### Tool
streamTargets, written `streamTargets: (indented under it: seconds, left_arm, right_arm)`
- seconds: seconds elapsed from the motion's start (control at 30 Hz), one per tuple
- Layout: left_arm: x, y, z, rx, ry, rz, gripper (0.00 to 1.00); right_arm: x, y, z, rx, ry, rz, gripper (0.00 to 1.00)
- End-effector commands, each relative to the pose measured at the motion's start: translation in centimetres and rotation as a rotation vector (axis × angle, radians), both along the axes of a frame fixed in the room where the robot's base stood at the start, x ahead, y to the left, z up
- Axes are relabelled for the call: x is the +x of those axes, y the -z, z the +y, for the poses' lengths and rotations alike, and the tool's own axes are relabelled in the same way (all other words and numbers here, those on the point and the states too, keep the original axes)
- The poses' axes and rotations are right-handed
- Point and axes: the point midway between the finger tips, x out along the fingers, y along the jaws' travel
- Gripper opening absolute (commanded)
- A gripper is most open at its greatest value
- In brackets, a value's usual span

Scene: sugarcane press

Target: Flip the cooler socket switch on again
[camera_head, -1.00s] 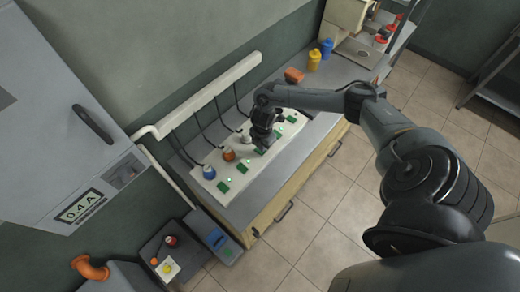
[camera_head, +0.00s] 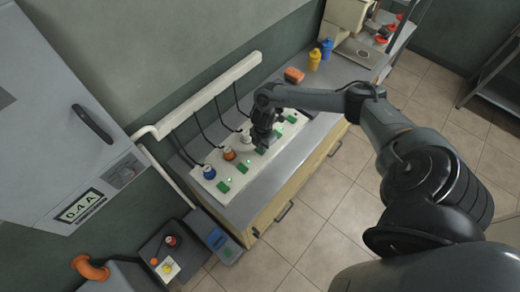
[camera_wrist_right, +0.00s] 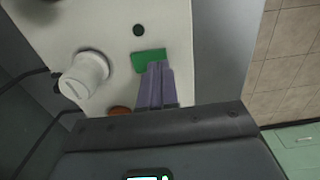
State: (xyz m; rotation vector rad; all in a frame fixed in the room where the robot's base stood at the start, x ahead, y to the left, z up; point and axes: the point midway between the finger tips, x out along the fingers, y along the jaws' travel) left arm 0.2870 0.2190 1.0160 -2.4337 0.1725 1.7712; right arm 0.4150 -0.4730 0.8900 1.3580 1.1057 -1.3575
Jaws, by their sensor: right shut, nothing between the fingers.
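A white socket board (camera_head: 207,187) lies on the grey counter, with a row of plugs and green switches. My right gripper (camera_head: 262,148) is shut and empty, pointing down over the board near the white plug (camera_head: 245,138). In the right wrist view, the fingertips (camera_wrist_right: 157,68) are at the lower edge of a green switch (camera_wrist_right: 148,60), touching it or just above it. A dark, unlit indicator (camera_wrist_right: 138,30) sits beside that switch. The white plug (camera_wrist_right: 85,75) stands to its left. No readable label shows which socket is the cooler's. My left gripper is out of view.
A blue plug (camera_head: 209,172) and an orange plug (camera_head: 229,154) stand left of my gripper, with lit green indicators by their switches. Black cables run to the wall trunking (camera_head: 205,98). Yellow and blue bottles (camera_head: 314,60) and an orange block (camera_head: 294,75) stand farther back.

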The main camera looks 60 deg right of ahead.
Motion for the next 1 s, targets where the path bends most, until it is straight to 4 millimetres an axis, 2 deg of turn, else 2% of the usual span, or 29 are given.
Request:
streamTargets:
  seconds: [1.0]
  left_arm:
    - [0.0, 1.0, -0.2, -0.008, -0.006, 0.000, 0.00]
  right_arm:
    - [0.0, 1.6, 0.0, 0.000, 0.000, 0.001, 0.00]
